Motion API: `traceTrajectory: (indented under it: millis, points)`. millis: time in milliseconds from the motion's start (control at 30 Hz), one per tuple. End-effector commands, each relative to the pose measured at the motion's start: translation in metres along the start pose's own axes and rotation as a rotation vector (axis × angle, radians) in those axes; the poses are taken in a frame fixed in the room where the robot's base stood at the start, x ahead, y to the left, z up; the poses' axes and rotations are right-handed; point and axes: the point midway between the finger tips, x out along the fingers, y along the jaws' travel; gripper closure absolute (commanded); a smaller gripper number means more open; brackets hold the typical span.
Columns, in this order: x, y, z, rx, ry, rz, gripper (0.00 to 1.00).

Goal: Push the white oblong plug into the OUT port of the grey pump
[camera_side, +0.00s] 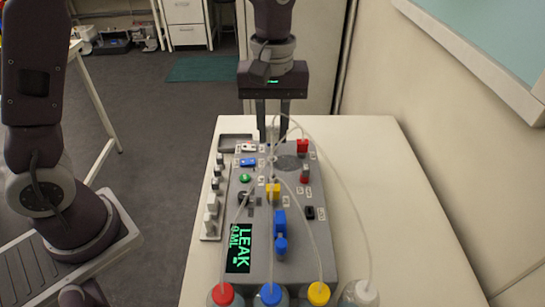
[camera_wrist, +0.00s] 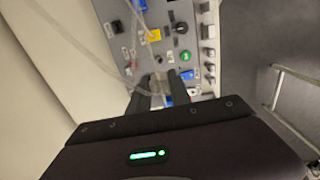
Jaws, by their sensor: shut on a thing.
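The grey pump (camera_side: 304,262) is a sloped panel on the white table, with a green "LEAK" display (camera_side: 239,247) at its near left. My gripper (camera_side: 272,139) points down over the far part of the panel, its fingers shut on a small pale piece that I take for the white oblong plug. In the wrist view the pale plug (camera_wrist: 157,87) shows between the fingertips (camera_wrist: 158,80), with clear tubing beside it. The fingers hide much of it. The port labels are too small to read, so I cannot tell which is OUT or whether the plug touches a port.
Red (camera_side: 303,146), blue (camera_side: 280,225) and yellow (camera_side: 273,193) parts stand on the panel. Clear tubes arch over it to bottles with red (camera_side: 222,294), blue (camera_side: 271,293), yellow (camera_side: 319,292) and white caps at the near edge.

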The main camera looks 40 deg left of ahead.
Motion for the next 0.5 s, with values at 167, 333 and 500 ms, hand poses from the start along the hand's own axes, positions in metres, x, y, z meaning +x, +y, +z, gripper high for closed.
traceTrajectory:
  millis: [167, 333, 500]
  points:
    - [0.015, 0.001, -0.023, -0.005, -0.003, -0.003, 1.0]
    - [0.037, 0.0, -0.053, -0.002, -0.001, -0.001, 1.0]
    - [0.047, 0.0, -0.056, 0.0, -0.001, -0.001, 1.0]
